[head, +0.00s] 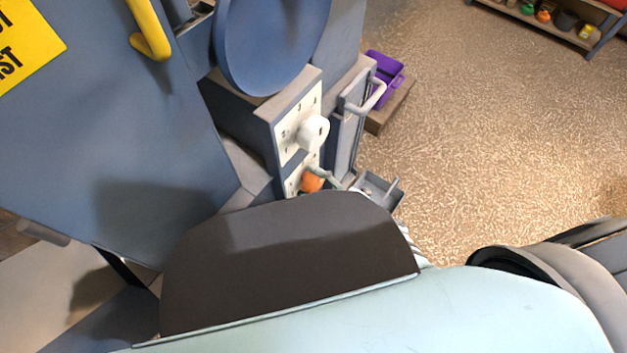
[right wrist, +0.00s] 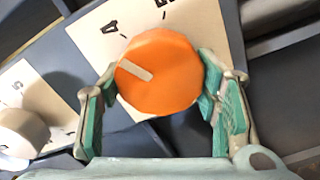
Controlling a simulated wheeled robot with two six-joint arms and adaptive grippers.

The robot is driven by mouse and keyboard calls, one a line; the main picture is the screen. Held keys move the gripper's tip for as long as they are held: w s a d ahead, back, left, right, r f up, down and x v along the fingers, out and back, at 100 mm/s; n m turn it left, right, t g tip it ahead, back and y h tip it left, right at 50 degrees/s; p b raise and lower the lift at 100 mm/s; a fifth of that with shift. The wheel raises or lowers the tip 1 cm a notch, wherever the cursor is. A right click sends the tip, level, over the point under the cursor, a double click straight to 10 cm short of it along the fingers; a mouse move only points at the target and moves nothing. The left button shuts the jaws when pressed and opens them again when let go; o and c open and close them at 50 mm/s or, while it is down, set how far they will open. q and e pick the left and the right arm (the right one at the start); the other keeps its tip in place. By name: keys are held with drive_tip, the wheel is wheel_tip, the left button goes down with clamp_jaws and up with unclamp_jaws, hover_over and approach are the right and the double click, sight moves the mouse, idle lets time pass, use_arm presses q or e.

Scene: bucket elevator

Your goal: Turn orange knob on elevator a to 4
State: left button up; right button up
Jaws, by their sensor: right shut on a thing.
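The orange knob (right wrist: 160,72) sits on a cream dial plate (right wrist: 195,25) on the elevator's dark panel. Its pale pointer bar points up and left in the right wrist view. A black numeral, possibly a 4, shows above the knob's upper left, and another mark, partly cut off, stands further right. My right gripper (right wrist: 160,100) has its green-padded fingers on both sides of the knob and is shut on it. In the head view a bit of the orange knob (head: 311,182) shows beyond my arm, which hides most of the gripper. My left gripper is out of view.
A white knob (head: 313,133) on a numbered plate sits just above the orange one. A handled panel (head: 350,125) and a small grey tray (head: 380,190) are to the right. A purple bin (head: 383,78) stands behind. Open floor lies to the right.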

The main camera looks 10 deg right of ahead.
idle(0.4)
drive_tip(key=o, duration=1.1)
drive_tip(key=shift+c, duration=0.2)
drive_tip(key=shift+o, duration=0.4)
drive_tip(key=v, duration=1.2)
